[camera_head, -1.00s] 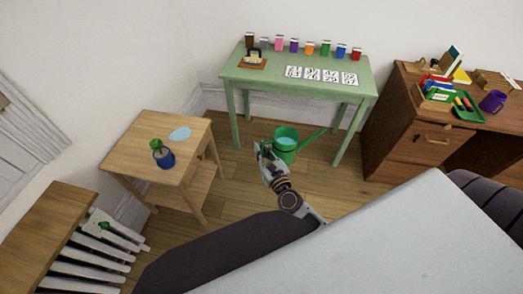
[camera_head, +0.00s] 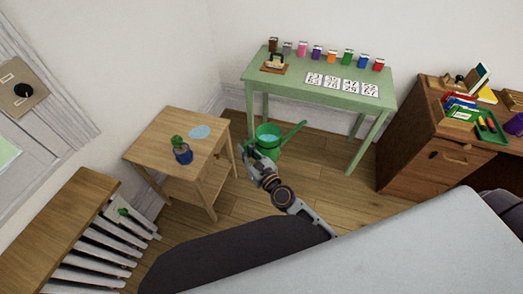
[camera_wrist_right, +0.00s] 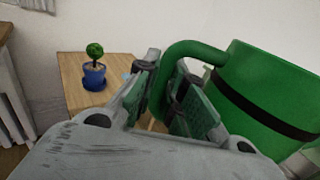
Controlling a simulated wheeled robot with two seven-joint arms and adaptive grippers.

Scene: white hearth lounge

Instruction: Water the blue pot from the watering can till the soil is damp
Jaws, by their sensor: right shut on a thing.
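The blue pot (camera_head: 183,156) with a small green plant stands upright on the small wooden side table (camera_head: 150,139). It also shows in the right wrist view (camera_wrist_right: 94,77). The green watering can (camera_head: 268,140) is upright beside that table, its spout pointing right, away from the pot; water shows inside. My right gripper (camera_head: 249,150) is shut on the can's handle, which also shows in the right wrist view (camera_wrist_right: 190,50). The pot's soil is too small to judge. My left gripper is not in view.
A pale blue disc (camera_head: 200,132) lies on the side table behind the pot. A green table (camera_head: 300,85) with cards and several small boxes stands at the back wall. A wooden desk (camera_head: 425,158) is at right, a white radiator (camera_head: 105,235) at lower left.

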